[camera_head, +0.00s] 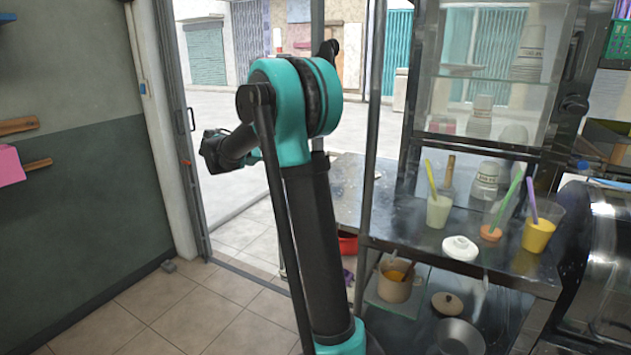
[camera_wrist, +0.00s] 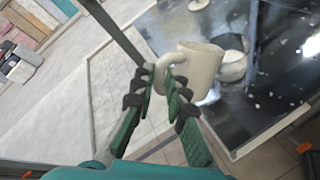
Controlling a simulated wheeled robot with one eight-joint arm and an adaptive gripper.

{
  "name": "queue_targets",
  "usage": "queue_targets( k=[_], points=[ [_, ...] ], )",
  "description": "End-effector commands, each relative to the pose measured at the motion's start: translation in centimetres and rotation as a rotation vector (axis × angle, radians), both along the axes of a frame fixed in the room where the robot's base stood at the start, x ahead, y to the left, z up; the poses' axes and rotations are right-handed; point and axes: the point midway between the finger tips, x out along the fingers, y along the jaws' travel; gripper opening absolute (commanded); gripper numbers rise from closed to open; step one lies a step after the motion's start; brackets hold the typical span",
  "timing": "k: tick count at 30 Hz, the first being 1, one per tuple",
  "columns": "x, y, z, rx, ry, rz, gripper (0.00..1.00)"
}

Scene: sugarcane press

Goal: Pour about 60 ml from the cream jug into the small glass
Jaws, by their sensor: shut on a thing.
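In the wrist view, my gripper (camera_wrist: 163,78) is shut on the handle of the cream jug (camera_wrist: 205,68). The jug looks roughly upright, with its body to the right of the fingers and over or beside the dark counter edge. Its contents cannot be seen. In the head view, my arm is in front and neither the jug nor the fingertips can be made out. I cannot tell which vessel is the small glass. A pale round vessel (camera_wrist: 233,67) stands behind the jug in the wrist view.
A beige mug (camera_head: 395,284) sits on the lower shelf. A glass cabinet rises behind.

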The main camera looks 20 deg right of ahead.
Motion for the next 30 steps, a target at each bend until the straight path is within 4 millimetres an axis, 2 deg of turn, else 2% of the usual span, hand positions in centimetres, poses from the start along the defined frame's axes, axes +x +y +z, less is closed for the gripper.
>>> queue_targets(
  k=[21, 30],
  points=[
    [3.1, 3.8, -4.3, -0.286, 0.215, 0.003, 0.00],
    [3.3, 4.1, -4.7, -0.322, 0.243, 0.002, 0.00]
  ],
)
